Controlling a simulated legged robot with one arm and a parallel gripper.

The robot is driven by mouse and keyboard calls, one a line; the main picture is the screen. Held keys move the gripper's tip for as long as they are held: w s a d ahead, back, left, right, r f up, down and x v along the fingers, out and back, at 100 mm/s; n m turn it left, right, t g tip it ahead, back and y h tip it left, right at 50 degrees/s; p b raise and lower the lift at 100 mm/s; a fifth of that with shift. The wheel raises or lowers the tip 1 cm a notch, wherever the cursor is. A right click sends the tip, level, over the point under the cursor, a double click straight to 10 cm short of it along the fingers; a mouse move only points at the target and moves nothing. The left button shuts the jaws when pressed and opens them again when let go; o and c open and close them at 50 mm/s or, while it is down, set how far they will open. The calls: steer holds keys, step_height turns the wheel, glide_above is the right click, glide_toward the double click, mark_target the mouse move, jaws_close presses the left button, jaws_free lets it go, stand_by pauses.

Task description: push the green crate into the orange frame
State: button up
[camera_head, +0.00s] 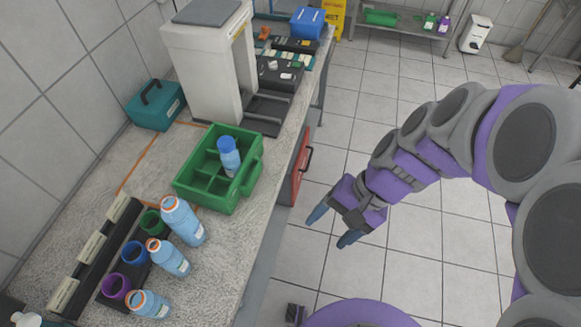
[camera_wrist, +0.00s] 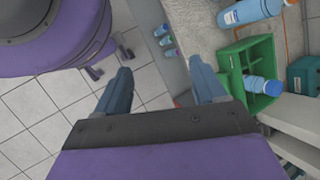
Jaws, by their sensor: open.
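The green crate (camera_head: 191,189) is an open, divided caddy on the counter, near its front edge. A blue-capped bottle (camera_head: 228,156) stands in one of its compartments. The crate also shows in the wrist view (camera_wrist: 233,62). The orange frame (camera_head: 136,170) is a thin line on the counter at the crate's left; the crate and bottles hide part of it. The crate sits partly to the right of the visible line. My gripper (camera_head: 334,224) is open and empty, out over the floor to the right of the counter, apart from the crate. Its two fingers show in the wrist view (camera_wrist: 160,92).

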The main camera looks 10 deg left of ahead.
steer(key=w+a+f+m+y, duration=0.3)
steer(key=w+a+f+m, duration=0.1)
steer(key=w+a, duration=0.3)
steer(key=w+a+f+m+y, duration=0.2)
steer(key=w+a+f+m, duration=0.15)
steer(key=w+a, duration=0.3)
steer(key=m+t+y+b, duration=0.1)
steer(key=m+t+b, duration=0.3)
steer(key=m, duration=0.4)
glide_toward(256, 179)
steer(key=shift+s+a+f, duration=0.1)
steer(key=shift+a+f, duration=0.5)
steer(key=shift+f, duration=0.1)
steer(key=shift+a+f, duration=0.3)
steer(key=shift+f, duration=0.2)
steer(key=shift+a+f, duration=0.25)
steer(key=shift+a, duration=1.05)
steer(key=shift+b, duration=0.3)
steer(key=shift+a+r, duration=0.1)
